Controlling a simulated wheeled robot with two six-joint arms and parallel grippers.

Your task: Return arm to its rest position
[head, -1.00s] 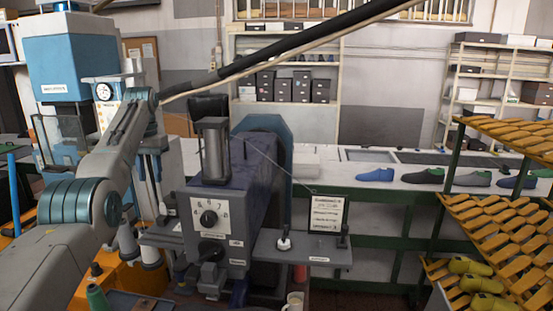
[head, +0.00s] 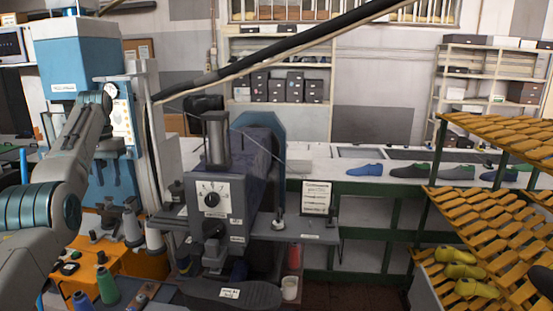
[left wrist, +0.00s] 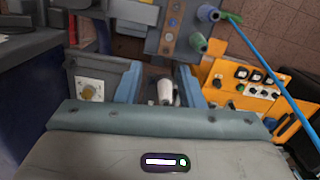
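My left arm (head: 72,165) comes in from the left in the head view, bent upward in front of the blue machine, with its wrist end (head: 97,100) near a round dial. Its fingers cannot be made out there. In the left wrist view my left gripper (left wrist: 160,70) has two blue-grey fingers apart, with a gap between them. A white spool (left wrist: 165,92) shows in that gap, seemingly farther off; I see nothing held. My right gripper is in neither view.
A grey machine with a knob (head: 211,199) stands in the middle. A yellow-slatted rack (head: 490,160) stands right.

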